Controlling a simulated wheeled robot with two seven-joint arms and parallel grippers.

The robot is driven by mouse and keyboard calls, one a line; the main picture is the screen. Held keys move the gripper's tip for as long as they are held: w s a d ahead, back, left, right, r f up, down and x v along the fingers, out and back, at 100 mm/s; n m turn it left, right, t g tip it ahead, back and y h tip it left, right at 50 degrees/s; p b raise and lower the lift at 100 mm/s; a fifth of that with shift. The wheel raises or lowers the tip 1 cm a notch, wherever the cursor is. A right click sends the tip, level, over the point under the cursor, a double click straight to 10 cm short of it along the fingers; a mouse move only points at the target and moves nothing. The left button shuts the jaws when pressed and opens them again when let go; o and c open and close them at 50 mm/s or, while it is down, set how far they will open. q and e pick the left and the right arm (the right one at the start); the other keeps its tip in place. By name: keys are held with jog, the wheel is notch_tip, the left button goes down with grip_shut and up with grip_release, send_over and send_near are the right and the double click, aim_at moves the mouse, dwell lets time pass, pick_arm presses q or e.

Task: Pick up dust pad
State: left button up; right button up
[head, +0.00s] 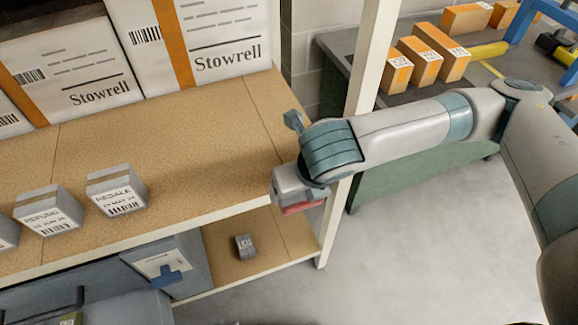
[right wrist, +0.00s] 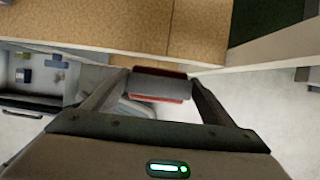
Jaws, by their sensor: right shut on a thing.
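The dust pad, a small grey block with red faces, shows in the right wrist view (right wrist: 160,88) between the two fingers of my right gripper (right wrist: 159,80). The gripper is shut on it. In the head view my right gripper (head: 297,198) is at the right end of the rack, beside the upright post, and the red edge of the dust pad (head: 303,208) shows below it. The rest of the pad is hidden there by the gripper. My left gripper is in neither view.
The upper shelf (head: 200,150) carries large Stowrell boxes (head: 70,65) and small grey labelled boxes (head: 117,190). A small dark item (head: 244,246) lies on the lower shelf. A white post (head: 365,90) stands close to my right arm. Orange boxes (head: 415,62) sit on a dark bench behind.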

aim_at(303, 204)
jog(key=shift+s+d, duration=0.3)
jog(key=shift+s, duration=0.55)
jog(key=shift+s+d, duration=0.25)
jog(key=shift+s, duration=0.6)
